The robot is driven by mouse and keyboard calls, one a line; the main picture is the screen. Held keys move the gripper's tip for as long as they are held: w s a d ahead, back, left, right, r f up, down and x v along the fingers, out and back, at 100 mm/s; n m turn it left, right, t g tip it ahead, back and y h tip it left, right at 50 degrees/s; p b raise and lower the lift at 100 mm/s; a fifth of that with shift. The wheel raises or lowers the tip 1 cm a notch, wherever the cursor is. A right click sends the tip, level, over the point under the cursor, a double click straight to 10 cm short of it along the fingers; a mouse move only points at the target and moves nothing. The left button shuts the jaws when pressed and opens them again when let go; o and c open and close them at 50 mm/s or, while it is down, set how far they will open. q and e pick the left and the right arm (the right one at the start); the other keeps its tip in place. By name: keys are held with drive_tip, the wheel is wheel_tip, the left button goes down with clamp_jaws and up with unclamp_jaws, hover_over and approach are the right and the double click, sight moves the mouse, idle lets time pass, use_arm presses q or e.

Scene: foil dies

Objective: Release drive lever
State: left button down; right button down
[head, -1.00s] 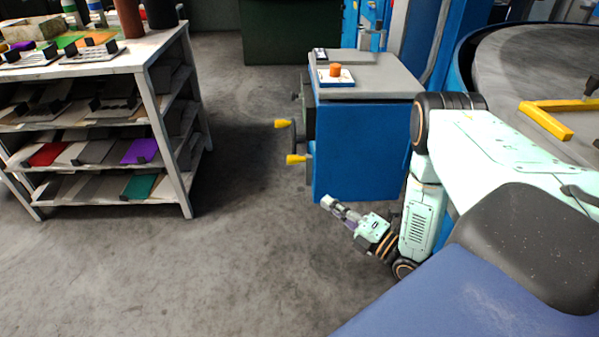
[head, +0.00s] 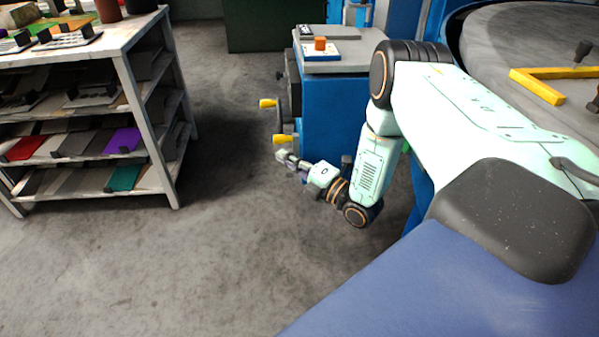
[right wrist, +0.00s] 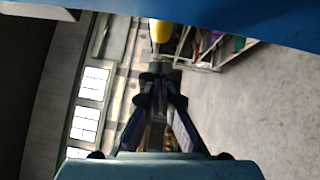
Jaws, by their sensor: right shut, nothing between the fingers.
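A dark lever with two yellow grips is on the left side of a blue cabinet (head: 318,95). Its upper yellow grip (head: 267,103) and lower yellow grip (head: 283,139) stick out to the left. My right gripper (head: 282,156) is shut and empty, just below the lower grip in the head view. In the right wrist view a yellow grip (right wrist: 161,32) shows just beyond the closed fingertips (right wrist: 158,70); I cannot tell whether they touch. My left gripper is not in view.
A white shelf rack (head: 150,110) with coloured plates stands at the left. An orange button (head: 320,43) is on top of the cabinet. A round grey table (head: 530,45) with a yellow bar (head: 537,87) is at the right. The floor between rack and cabinet is clear.

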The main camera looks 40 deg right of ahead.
sight(278, 143)
drive_tip(key=shift+w+d+r+b, duration=0.15)
drive_tip(key=shift+w+d, duration=0.2)
drive_tip(key=shift+w, duration=0.2)
drive_tip(key=shift+w+d+r+b, duration=0.15)
drive_tip(key=shift+w+d, duration=0.2)
drive_tip(key=shift+w, duration=0.2)
drive_tip(key=shift+w+d+r+m+g+p, duration=0.2)
drive_tip(key=shift+w+r+m+g+p, duration=0.1)
drive_tip(key=shift+p, duration=0.75)
drive_tip(key=shift+w+d+m+h+p, duration=0.1)
drive_tip(key=shift+m+h+p, duration=0.2)
drive_tip(key=shift+p, duration=0.1)
drive_tip(key=shift+f, duration=0.2)
